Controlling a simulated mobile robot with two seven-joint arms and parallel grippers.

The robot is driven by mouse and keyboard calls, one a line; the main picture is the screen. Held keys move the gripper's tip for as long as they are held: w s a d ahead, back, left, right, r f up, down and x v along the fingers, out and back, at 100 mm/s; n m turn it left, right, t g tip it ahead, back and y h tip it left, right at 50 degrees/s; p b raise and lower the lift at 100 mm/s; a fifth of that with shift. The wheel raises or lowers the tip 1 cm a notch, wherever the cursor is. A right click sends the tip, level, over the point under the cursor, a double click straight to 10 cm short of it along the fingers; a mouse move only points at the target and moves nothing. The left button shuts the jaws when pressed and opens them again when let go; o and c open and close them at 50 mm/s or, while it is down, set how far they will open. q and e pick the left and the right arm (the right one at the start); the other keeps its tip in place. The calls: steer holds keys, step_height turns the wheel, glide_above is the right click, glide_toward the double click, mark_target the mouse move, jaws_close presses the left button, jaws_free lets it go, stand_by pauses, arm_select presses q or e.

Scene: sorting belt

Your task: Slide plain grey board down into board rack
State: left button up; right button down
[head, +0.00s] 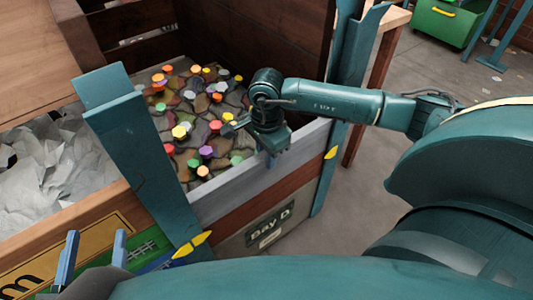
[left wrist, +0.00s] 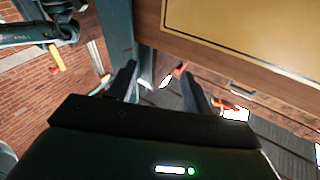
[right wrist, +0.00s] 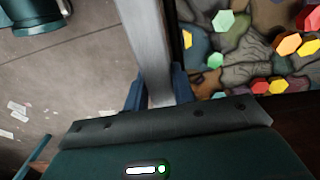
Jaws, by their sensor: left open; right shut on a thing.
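The plain grey board (head: 232,183) lies lengthwise between the two teal posts of the board rack (head: 125,135), right above a red-brown board (head: 245,202). I cannot tell whether it touches that board or how its ends sit in the posts. My right gripper (head: 272,157) is shut on the grey board's top edge, right of its middle. In the right wrist view the board (right wrist: 150,45) runs away between the fingers (right wrist: 158,95). My left gripper (head: 95,242) is open and empty at lower left, in front of the bin; its fingers (left wrist: 158,88) show apart in the left wrist view.
A bin of dark lumps with coloured caps (head: 200,120) is behind the board. A bin of crumpled grey sheets (head: 50,165) is at left. A "Bay D" panel (head: 270,235) is below. Yellow latches (head: 192,244) are on the posts. Floor is open at right.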

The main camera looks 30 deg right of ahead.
step_height(320, 180, up, 3)
steer(key=shift+w+r+p, duration=0.1)
steer(key=shift+p, duration=1.05)
step_height(320, 180, up, 6)
steer(key=p, duration=0.4)
steer(key=shift+r+p, duration=0.25)
steer(key=shift+p, duration=0.05)
arm_select(q)
steer(key=a+r+n+g+y+p, duration=0.1)
steer(key=r+p, duration=0.4)
steer(key=p, duration=0.7)
steer(key=s+a+r+n+g+y+p, duration=0.1)
steer(key=r+g+p, duration=0.4)
steer(key=p, duration=0.7)
steer(key=a+n+y, duration=0.1)
steer(key=y, duration=0.1)
steer(key=shift+s+a+r+n+g+y, duration=0.2)
steer(key=shift+s+n+g+y, duration=0.1)
steer(key=shift+g, duration=0.1)
arm_select(e)
step_height(320, 180, up, 38)
steer(key=shift+f, duration=0.25)
arm_select(q)
steer(key=shift+f, duration=0.25)
